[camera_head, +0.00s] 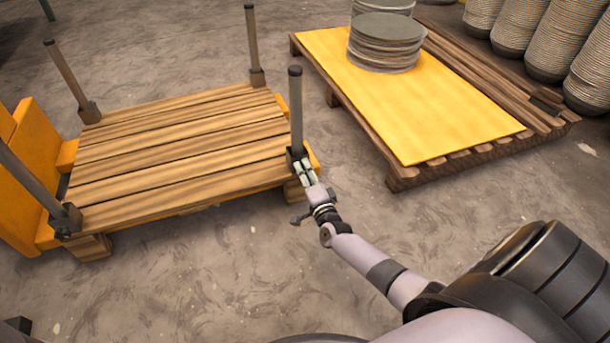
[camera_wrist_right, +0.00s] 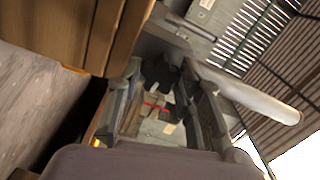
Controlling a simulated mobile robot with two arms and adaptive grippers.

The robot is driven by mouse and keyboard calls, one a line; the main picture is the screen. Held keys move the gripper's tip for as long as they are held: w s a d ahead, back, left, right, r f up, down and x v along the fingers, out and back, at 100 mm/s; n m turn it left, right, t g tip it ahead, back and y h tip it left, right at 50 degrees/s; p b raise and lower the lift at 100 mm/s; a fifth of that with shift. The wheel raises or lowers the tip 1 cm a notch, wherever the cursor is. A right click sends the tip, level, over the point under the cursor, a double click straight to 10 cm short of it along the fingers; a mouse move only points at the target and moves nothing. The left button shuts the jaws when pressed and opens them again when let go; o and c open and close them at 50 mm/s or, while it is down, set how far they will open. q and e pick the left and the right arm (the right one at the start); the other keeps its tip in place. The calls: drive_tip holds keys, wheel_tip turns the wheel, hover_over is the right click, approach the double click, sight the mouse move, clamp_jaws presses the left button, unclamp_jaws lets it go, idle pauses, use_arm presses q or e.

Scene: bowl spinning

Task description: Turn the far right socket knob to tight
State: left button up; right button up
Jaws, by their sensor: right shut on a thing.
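A wooden pallet (camera_head: 180,150) carries a grey upright post in a dark socket at each corner. My right gripper (camera_head: 303,166) is at the socket (camera_head: 296,152) of the right-hand post (camera_head: 296,105), on the pallet's nearer right corner in the head view. In the right wrist view, the fingers of my right gripper (camera_wrist_right: 160,108) are shut around a small knob (camera_wrist_right: 153,104) with a red line by it. The fingers partly hide the knob, and its turn angle cannot be told. The back post's socket (camera_head: 257,77) stands farther away, untouched. My left gripper is not in view.
A second pallet (camera_head: 402,178) with a yellow sheet (camera_head: 420,110) and stacked round plates (camera_head: 385,45) stands to the right. Ribbed stacks (camera_head: 590,70) stand at the back right. An orange frame (camera_head: 35,160) is at the left. Bare floor lies in front.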

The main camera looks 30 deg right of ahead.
drive_tip(key=shift+f+m+b, duration=0.1)
drive_tip(key=shift+m+b, duration=0.6)
drive_tip(key=shift+m, duration=1.6)
drive_tip(key=o, duration=1.2)
drive_tip(key=shift+c, duration=0.2)
drive_tip(key=v, duration=0.7)
drive_tip(key=shift+s, duration=0.3)
